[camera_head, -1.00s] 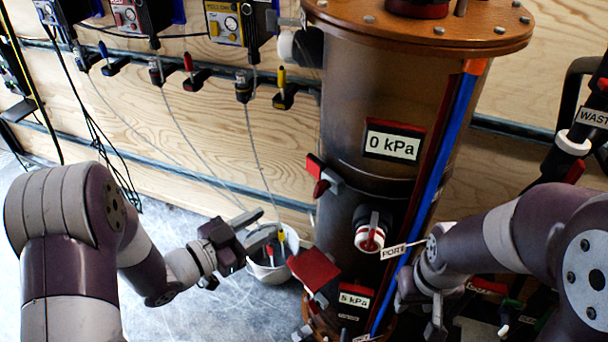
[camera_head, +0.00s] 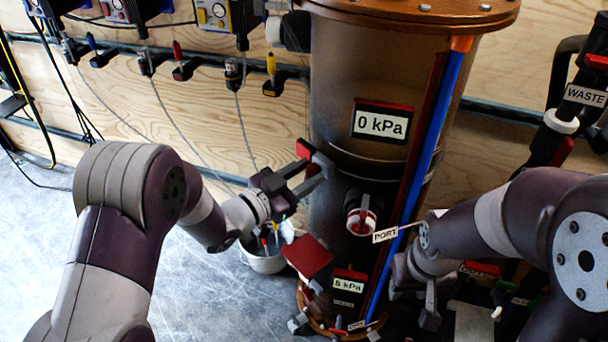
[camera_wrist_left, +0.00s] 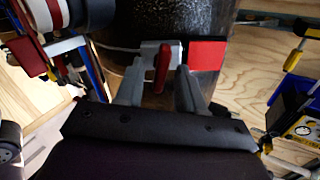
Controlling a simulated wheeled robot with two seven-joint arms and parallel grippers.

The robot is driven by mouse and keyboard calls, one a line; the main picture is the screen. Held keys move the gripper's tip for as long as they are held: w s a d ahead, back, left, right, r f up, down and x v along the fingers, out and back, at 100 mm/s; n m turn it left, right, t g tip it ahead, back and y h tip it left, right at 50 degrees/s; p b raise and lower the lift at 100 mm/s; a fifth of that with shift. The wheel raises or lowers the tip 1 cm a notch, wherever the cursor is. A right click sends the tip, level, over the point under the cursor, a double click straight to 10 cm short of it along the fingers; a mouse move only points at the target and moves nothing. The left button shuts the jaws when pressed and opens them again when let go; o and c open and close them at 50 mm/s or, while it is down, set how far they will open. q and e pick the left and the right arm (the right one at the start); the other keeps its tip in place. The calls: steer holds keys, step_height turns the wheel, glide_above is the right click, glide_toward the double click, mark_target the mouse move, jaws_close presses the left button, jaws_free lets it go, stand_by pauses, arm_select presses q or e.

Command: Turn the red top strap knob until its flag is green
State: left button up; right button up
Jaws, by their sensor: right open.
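The top strap knob has a red bar handle (camera_wrist_left: 162,66) on a grey mount in the left wrist view. Its square flag (camera_wrist_left: 207,53) beside it is red; the flag also shows in the head view (camera_head: 305,149) on the left side of the brown cylinder (camera_head: 335,120). My left gripper (camera_head: 312,176) is at the knob, which it partly hides in the head view. In the left wrist view its fingers (camera_wrist_left: 159,78) are open, one on each side of the red handle, with visible gaps. My right gripper (camera_head: 413,303) is open, low at the cylinder's right.
A larger red flag (camera_head: 308,256) sits lower on the cylinder, near a red-and-white port knob (camera_head: 361,218). A white bucket (camera_head: 266,262) with tools stands on the floor behind my left gripper. Pumps and valves line the wooden wall at left.

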arm_select(q)
steer(key=shift+c, duration=0.3)
jaws_close()
steer(key=shift+f+m+b, duration=0.2)
steer(key=shift+m+b, duration=1.1)
steer(key=shift+m, duration=0.1)
steer(key=shift+s+m+b, duration=0.1)
steer(key=shift+m+b, duration=0.95)
steer(key=shift+m, duration=0.45)
steer(key=shift+r, duration=0.1)
